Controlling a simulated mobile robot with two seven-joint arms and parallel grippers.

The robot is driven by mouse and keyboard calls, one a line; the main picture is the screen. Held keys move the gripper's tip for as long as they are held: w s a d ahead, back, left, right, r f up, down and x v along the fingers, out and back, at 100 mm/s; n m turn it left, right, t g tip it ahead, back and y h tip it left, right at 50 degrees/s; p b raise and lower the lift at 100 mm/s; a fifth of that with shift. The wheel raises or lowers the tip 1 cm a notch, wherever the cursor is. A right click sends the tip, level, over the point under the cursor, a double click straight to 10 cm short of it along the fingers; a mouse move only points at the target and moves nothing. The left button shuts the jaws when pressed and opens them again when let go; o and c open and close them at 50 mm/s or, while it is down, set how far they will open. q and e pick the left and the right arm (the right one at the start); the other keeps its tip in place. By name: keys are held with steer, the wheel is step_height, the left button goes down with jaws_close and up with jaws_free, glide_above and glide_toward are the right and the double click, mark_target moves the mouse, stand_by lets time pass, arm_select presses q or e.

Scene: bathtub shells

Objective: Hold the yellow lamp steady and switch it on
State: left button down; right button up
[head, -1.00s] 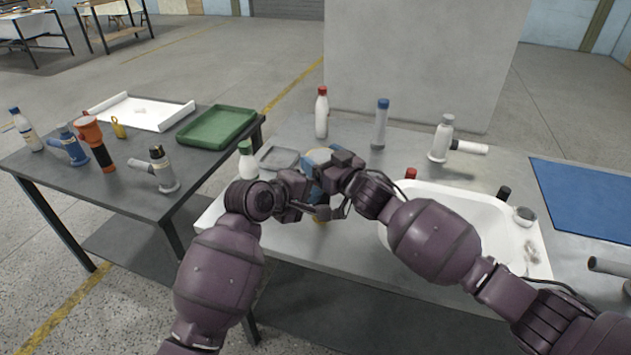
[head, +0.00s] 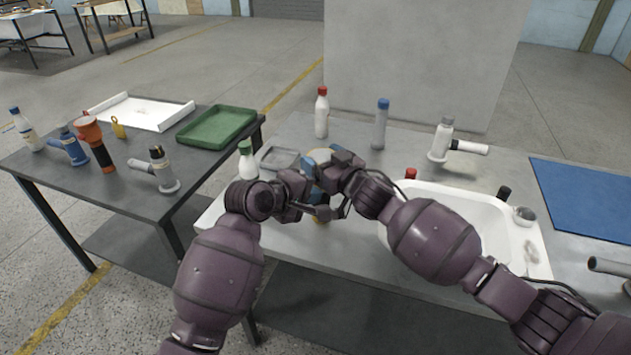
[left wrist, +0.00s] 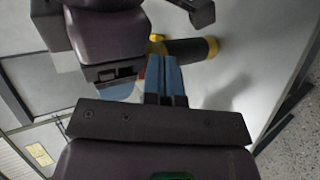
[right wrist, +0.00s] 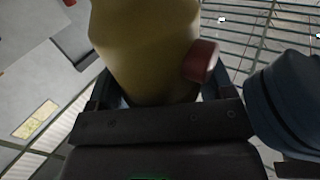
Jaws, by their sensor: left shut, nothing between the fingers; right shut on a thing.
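The yellow lamp (right wrist: 145,40) fills the middle of the right wrist view, between the fingers of my right gripper (right wrist: 160,95). A red button (right wrist: 201,62) sticks out of its side. In the left wrist view the lamp shows a dark barrel (left wrist: 187,49) and a yellow end.
A white basin (head: 470,212) lies to the right on the grey table, with a blue mat (head: 590,200) beyond. Bottles, one red-capped (head: 321,112), stand behind. A grey tray (head: 277,158) is left of the grippers. The left table holds a green tray (head: 217,127) and several torches.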

arm_select(q)
steer(key=shift+w, duration=0.15)
stand_by(0.7)
steer(key=shift+w+d, duration=0.15)
steer(key=shift+w, duration=0.15)
steer(key=shift+w, duration=0.2)
stand_by(0.5)
steer(key=shift+w+d+r, duration=0.15)
steer(key=shift+w, duration=0.35)
arm_select(e)
steer(key=shift+s+a, duration=0.25)
steer(key=shift+a, duration=0.05)
stand_by(0.5)
arm_select(q)
steer(key=shift+s, duration=0.15)
arm_select(e)
steer(key=shift+w+d+f, duration=0.1)
arm_select(q)
steer(key=shift+s+r, duration=0.2)
steer(key=shift+s, duration=0.75)
arm_select(e)
steer(key=shift+d, duration=0.1)
arm_select(q)
steer(key=shift+a, duration=0.2)
arm_select(e)
steer(key=shift+w+d, duration=0.1)
steer(key=shift+w, duration=0.05)
